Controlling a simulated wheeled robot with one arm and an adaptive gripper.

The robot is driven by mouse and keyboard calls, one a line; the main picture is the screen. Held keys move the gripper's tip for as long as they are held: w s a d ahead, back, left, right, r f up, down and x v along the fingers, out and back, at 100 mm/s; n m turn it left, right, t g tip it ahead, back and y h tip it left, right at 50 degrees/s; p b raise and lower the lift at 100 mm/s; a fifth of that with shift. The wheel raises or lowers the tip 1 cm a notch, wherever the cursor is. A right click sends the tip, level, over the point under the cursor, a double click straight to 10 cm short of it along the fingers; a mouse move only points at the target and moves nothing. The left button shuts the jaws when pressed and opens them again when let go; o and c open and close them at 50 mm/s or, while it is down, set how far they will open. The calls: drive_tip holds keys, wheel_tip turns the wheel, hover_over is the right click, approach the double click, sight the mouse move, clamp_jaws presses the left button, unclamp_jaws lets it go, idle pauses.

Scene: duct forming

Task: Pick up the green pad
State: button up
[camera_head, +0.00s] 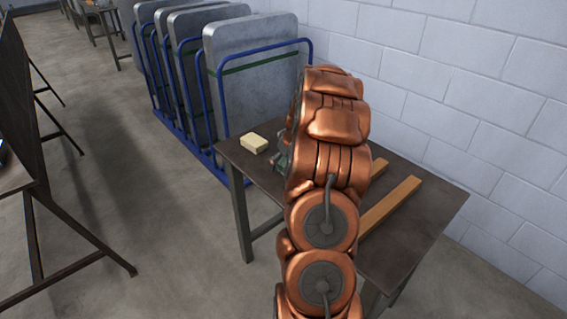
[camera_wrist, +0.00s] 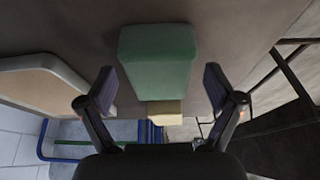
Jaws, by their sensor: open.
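The green pad (camera_wrist: 157,60) is a block-shaped piece in the upper middle of the wrist view, on the brown table top. My gripper (camera_wrist: 160,88) is open, with one finger to each side of the pad's near part and gaps between them. Nothing is held. In the head view my copper arm hides the pad and most of the gripper; only a small part of the gripper shows at the arm's left edge.
A cream block (camera_head: 254,142) lies on the table's left corner and shows just beyond the pad in the wrist view (camera_wrist: 164,112). Wooden strips (camera_head: 390,206) lie on the table (camera_head: 425,232) at right. A blue rack with grey panels (camera_head: 255,75) stands behind.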

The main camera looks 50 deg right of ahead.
sight(281, 162)
drive_tip(key=shift+w+f, duration=0.1)
drive_tip(key=shift+f, duration=0.05)
drive_tip(key=c, duration=1.2)
drive_tip(key=shift+c, duration=0.2)
wheel_tip(281, 162, up, 2)
drive_tip(key=shift+b, duration=0.4)
drive_tip(key=shift+r+b, duration=0.3)
drive_tip(key=shift+r, duration=0.55)
drive_tip(key=shift+a, duration=0.75)
drive_tip(key=s+a+r+b, duration=0.1)
drive_tip(key=a+b, duration=0.1)
drive_tip(key=a, duration=1.2)
drive_tip(key=shift+a+r+b, duration=0.15)
drive_tip(key=shift+a+b, duration=0.1)
drive_tip(key=shift+b, duration=0.1)
